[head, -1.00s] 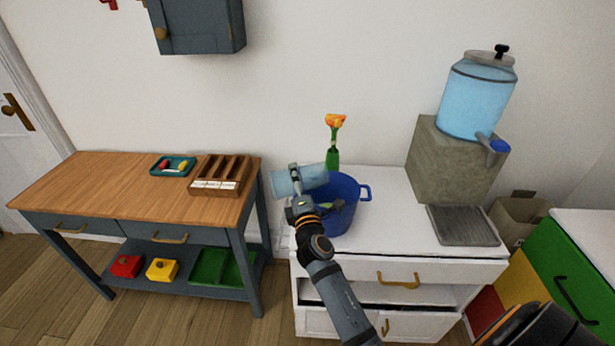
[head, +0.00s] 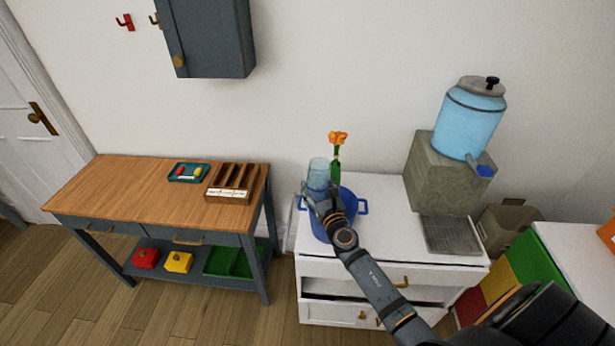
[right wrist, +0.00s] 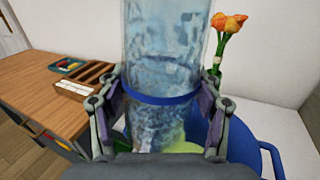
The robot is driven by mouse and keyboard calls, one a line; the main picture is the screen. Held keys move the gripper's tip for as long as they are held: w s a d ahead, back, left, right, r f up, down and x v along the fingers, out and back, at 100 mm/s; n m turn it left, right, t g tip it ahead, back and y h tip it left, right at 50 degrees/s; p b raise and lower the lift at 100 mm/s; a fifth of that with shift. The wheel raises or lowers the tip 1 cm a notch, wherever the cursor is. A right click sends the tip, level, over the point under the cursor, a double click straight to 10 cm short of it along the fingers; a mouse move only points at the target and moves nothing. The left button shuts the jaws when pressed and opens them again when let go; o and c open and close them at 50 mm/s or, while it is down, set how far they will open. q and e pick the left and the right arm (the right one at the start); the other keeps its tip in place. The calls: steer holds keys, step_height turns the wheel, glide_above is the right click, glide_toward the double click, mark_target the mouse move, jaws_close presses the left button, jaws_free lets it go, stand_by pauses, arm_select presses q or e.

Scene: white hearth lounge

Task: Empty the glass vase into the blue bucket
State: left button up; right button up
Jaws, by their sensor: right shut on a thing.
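The clear glass vase (head: 318,172) is held upright, or nearly so, above the left part of the blue bucket (head: 347,207). My right gripper (head: 324,194) is shut around the vase's lower part. In the right wrist view the vase (right wrist: 165,55) stands between the two fingers (right wrist: 160,105), and the bucket's blue rim (right wrist: 268,160) shows behind and to the right. I cannot tell whether any water is left in the glass. The bucket stands on the white cabinet, its inside largely hidden by the gripper and vase. My left gripper is not in view.
A green bottle with orange flowers (head: 336,168) stands just behind the bucket. A water dispenser (head: 468,122) sits on a stone block (head: 440,170) to the right, with a drip tray (head: 452,236) in front. The white cabinet top (head: 395,220) is clear between bucket and tray.

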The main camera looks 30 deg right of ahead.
mark_target(322, 182)
steer(key=shift+d+r+n, duration=0.15)
steer(key=shift+d+n, duration=0.05)
steer(key=shift+n, duration=0.2)
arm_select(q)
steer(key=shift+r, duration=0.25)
arm_select(e)
steer(key=shift+w+a, duration=0.1)
step_height(322, 182, up, 4)
steer(key=p, duration=0.4)
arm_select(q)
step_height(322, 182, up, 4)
